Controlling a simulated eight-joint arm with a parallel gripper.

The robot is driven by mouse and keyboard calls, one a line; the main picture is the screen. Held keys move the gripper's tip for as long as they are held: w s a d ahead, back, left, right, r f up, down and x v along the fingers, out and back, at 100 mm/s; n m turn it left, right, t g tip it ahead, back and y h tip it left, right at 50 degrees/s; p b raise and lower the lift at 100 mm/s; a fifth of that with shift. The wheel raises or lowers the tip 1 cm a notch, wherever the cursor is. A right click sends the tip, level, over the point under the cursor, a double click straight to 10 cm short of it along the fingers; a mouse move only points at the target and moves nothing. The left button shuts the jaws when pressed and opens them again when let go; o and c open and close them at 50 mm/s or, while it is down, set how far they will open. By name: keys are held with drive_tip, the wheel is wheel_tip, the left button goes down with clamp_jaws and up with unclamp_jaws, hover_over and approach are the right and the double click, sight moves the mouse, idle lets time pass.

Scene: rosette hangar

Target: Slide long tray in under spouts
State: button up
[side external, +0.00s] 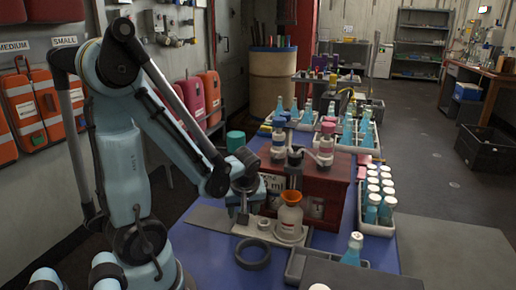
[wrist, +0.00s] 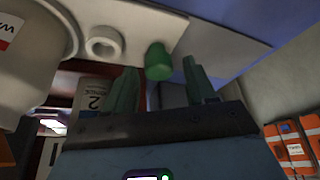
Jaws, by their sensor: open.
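A long flat grey tray-like strip (side external: 212,219) lies on the blue table in front of a dark red cabinet (side external: 332,185). I cannot tell for sure that it is the long tray. Capped bottles stand on the cabinet; the spouts are not clearly shown. My gripper (side external: 243,212) is low over the strip, left of an orange-and-white flask (side external: 289,218). In the wrist view my gripper (wrist: 160,88) is open, with a green cylinder (wrist: 158,62) showing between the fingers, apparently beyond them. I cannot tell whether anything is touched. The pale strip also shows there (wrist: 140,18).
A dark ring (side external: 253,254) lies on the table in front of the strip. A white ring (wrist: 103,42) and a large white container (wrist: 25,65) are close in the wrist view. A rack of white-capped bottles (side external: 375,227) stands right of the cabinet. Blue table shows at front left.

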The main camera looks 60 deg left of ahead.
drive_tip(key=shift+r, duration=0.15)
drive_tip(key=shift+r, duration=3.35)
drive_tip(key=w+d+r+m+t+h, duration=0.2)
drive_tip(key=d+m+t, duration=0.1)
drive_tip(key=d+m, duration=0.4)
drive_tip(key=w+d+r+m+t+h, duration=0.1)
drive_tip(key=w+d+m+t+h, duration=0.1)
drive_tip(key=d+m, duration=0.6)
drive_tip(key=shift+d+r+t, duration=0.35)
drive_tip(key=shift+r+t, duration=0.05)
drive_tip(key=shift+t, duration=0.1)
